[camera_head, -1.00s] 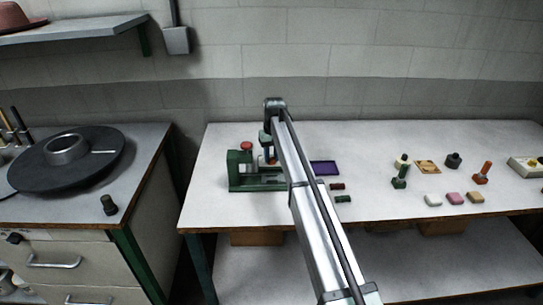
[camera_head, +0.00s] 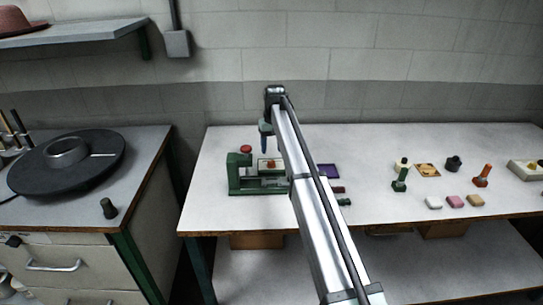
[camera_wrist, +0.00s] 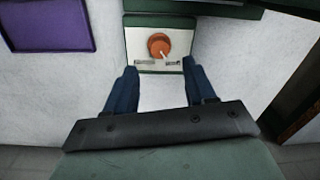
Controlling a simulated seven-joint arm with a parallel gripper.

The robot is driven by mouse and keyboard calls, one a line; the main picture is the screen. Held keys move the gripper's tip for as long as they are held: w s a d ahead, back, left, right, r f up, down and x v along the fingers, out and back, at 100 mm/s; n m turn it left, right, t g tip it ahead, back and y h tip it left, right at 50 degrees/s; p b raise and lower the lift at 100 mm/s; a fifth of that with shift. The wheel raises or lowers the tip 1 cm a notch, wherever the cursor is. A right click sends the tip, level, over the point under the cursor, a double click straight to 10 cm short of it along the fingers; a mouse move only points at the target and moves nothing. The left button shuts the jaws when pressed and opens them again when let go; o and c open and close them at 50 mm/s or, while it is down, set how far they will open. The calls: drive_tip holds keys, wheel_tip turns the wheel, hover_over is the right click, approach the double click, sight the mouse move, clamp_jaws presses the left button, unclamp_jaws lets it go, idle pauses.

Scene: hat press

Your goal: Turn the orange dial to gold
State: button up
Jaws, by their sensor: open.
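The orange dial (camera_wrist: 159,45) sits on a pale panel (camera_wrist: 147,29) with a light pointer mark aimed to the lower right in the wrist view. Two small plates lie at the panel's lower edge, too small to read; I cannot tell which one is gold. The dial also shows in the head view (camera_head: 271,165) on the green press (camera_head: 236,172). My gripper (camera_wrist: 161,72) is open and empty, its two blue fingers pointing toward the panel, with the dial beyond and between the tips. In the head view my gripper (camera_head: 263,150) hangs above the press, apart from the dial.
A purple tray (camera_head: 328,171) lies right of the press. A red knob (camera_head: 246,149) tops the press's left post. Several stamps and small colored blocks stand farther right on the white table (camera_head: 370,150). A dark round disc (camera_head: 100,165) sits on the left cabinet.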

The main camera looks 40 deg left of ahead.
wheel_tip(320, 180, up, 8)
drive_tip(key=shift+w, duration=0.15)
drive_tip(key=shift+d, duration=0.1)
idle(0.5)
